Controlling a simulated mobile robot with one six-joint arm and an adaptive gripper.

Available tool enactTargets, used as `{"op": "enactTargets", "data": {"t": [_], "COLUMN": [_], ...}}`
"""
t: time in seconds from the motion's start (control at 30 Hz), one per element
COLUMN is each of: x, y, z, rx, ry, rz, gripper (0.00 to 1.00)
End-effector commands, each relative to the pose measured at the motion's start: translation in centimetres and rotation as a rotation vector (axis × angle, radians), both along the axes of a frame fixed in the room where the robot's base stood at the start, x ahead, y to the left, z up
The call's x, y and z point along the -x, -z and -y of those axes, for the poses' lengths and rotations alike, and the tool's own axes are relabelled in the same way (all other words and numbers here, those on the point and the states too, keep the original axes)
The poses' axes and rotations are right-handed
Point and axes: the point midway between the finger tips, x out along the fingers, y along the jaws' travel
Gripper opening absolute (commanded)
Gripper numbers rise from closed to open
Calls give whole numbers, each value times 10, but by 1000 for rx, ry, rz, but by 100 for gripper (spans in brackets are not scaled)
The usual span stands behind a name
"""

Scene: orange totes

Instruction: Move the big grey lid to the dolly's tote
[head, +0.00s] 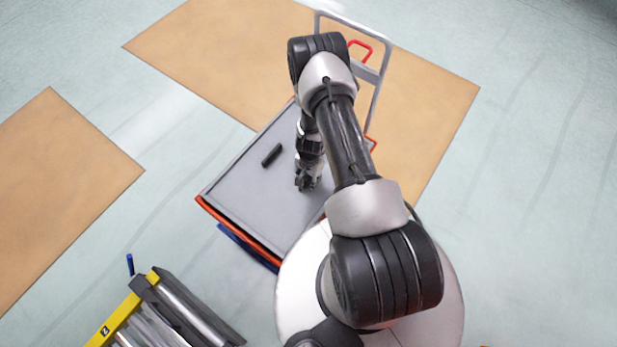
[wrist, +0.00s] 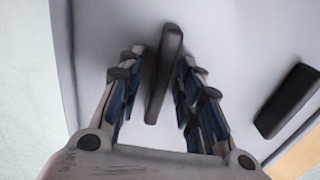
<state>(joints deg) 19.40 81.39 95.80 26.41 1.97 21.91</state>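The big grey lid (head: 241,192) lies flat over an orange tote (head: 222,218), and two dark bar handles stand on its top. One handle (head: 271,154) is in plain sight left of my arm; a handle also shows at the right of the wrist view (wrist: 287,100). My gripper (head: 307,184) points down at the lid near its right side. In the wrist view, my gripper's fingers (wrist: 160,62) are spread on both sides of the other handle (wrist: 166,85), with gaps visible on each side. My arm hides part of the lid's right side.
A grey push-handle frame (head: 378,85) with red parts rises behind the tote. A blue edge (head: 250,250) shows below the tote. A yellow-ended rack or conveyor (head: 122,315) is at the bottom left. Brown mats (head: 205,62) lie on the pale floor, which is clear at right.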

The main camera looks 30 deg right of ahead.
Motion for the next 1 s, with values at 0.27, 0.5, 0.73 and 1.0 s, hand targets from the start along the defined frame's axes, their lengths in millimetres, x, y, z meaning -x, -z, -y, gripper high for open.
{"op": "enactTargets", "data": {"t": [0.27,0.5,0.73,1.0], "x": [1,0,0,2], "y": [0,-23,-73,-113], "z": [0,1,1,1], "rx": [-1,0,1,0], "ry": [0,0,-1,1], "rz": [-2,1,4,2], "gripper": [37,37,37,37]}}
